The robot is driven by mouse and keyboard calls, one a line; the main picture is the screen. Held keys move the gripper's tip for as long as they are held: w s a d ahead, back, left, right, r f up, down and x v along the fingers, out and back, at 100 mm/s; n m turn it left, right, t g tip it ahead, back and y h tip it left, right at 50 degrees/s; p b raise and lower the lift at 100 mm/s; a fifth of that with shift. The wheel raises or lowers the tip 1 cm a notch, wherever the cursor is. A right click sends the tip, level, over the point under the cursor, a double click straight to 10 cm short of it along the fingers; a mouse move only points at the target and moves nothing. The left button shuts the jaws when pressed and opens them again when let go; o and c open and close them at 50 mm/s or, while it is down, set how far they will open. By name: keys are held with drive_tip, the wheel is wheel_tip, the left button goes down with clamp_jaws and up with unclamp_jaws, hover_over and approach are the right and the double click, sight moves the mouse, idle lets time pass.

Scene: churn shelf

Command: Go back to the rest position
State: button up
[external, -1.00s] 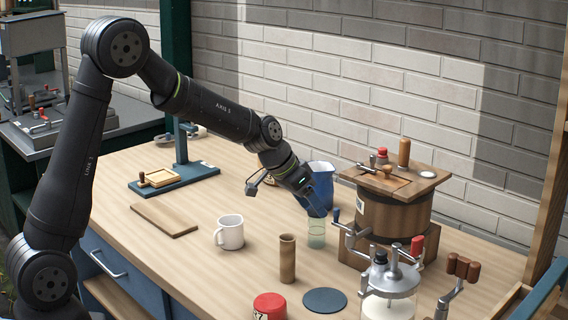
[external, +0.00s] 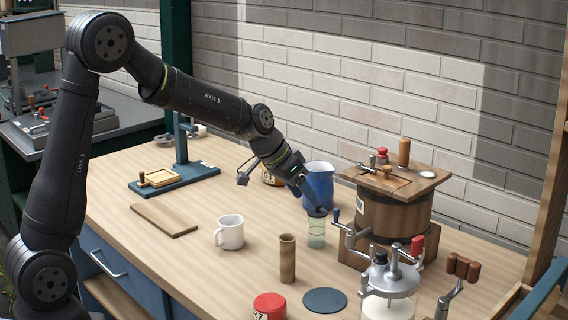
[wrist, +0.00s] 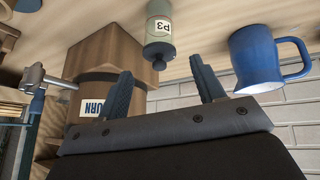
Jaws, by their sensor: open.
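My gripper (external: 312,200) is at the end of the arm, reaching down over the middle of the workbench. In the wrist view its two dark blue fingers (wrist: 163,82) stand apart with nothing between them. A small pale green bottle (external: 316,235) with a dark cap stands on the bench just below the fingertips. The wrist view shows the bottle (wrist: 159,28) with a "P3" label, beyond the fingers and apart from them.
A blue pitcher (external: 319,183) stands close behind my gripper. A wooden churn (external: 393,218) with a crank is to the right. A white mug (external: 230,234), a brown cylinder (external: 287,260) and a red-lidded jar (external: 269,305) stand nearer. Bench space around the cutting board (external: 163,221) is free.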

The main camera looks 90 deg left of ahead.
sight(315, 210)
drive_tip(key=x, duration=0.4)
drive_tip(key=shift+w+f, duration=0.15)
drive_tip(key=shift+f, duration=0.2)
drive_tip(key=r, duration=1)
drive_tip(key=shift+w+a+r, duration=0.2)
drive_tip(key=shift+w+a, duration=0.1)
drive_tip(key=shift+a, duration=0.1)
drive_tip(key=w+a+n+g+y, duration=0.25)
drive_tip(key=w+a+n, duration=0.6)
drive_tip(key=a, duration=0.85)
drive_tip(key=a+f+m, duration=0.1)
drive_tip(key=a+f, duration=0.4)
drive_tip(key=a, duration=0.5)
drive_tip(key=shift+s+f+y, duration=0.3)
drive_tip(key=shift+s+y, duration=0.05)
drive_tip(key=shift+s, duration=0.15)
drive_tip(key=shift+d+m+t, duration=0.15)
drive_tip(key=shift+m+t, duration=0.1)
drive_tip(key=d+r+m, duration=0.1)
drive_tip(key=d+r, duration=0.2)
drive_tip(key=d, duration=0.4)
drive_tip(key=d+r+m+h, duration=0.1)
drive_tip(key=d+r, duration=0.2)
drive_tip(key=d, duration=0.4)
drive_tip(key=shift+w+d+t, duration=0.25)
drive_tip(key=shift+w+t, duration=0.05)
drive_tip(key=shift+a+r, duration=0.1)
